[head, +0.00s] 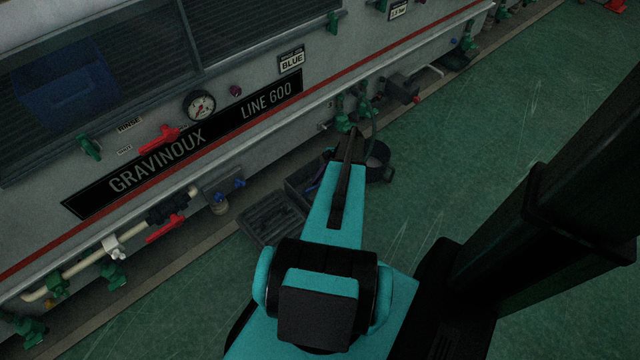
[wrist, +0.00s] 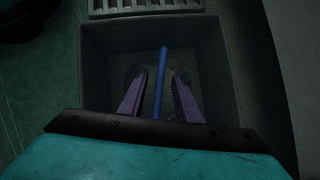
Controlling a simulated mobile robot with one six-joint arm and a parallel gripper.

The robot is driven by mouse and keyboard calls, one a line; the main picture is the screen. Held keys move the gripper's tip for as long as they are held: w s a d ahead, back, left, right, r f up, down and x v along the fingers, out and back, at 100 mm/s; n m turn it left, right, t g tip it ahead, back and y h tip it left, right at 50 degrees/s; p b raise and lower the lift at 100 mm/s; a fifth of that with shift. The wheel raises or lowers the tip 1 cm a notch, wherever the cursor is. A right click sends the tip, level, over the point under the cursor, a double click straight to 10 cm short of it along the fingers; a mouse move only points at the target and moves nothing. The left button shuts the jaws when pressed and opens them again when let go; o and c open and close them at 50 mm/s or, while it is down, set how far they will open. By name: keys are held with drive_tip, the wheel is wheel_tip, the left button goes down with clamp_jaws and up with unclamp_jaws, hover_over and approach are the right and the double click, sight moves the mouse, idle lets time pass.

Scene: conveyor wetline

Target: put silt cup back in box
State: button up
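A dark grey open box (wrist: 215,45) fills the middle of the wrist view. It stands on the floor beside the machine in the head view (head: 292,190). My gripper (wrist: 161,76) points down into it, its two purple fingers apart. A thin blue rod (wrist: 162,62) shows between the fingers, with a gap on each side. A faint, pale round outline, possibly the silt cup (wrist: 132,74), lies around and beyond the fingertips low in the box. It is too dark to tell its shape or whether the fingers touch it. In the head view my arm hides most of the box.
A slatted grey tray (head: 262,218) adjoins the box; its slats show in the wrist view (wrist: 150,5). A dark bucket (head: 380,160) stands right of the box. The machine's pipes and valves run along the left. Green floor (head: 500,150) is clear to the right.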

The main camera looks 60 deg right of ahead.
drive_tip(key=shift+r, duration=0.1)
drive_tip(key=p+v, duration=0.2)
drive_tip(key=v, duration=1.1)
drive_tip(key=shift+r, duration=0.3)
drive_tip(key=shift+s+d, duration=0.1)
idle(0.4)
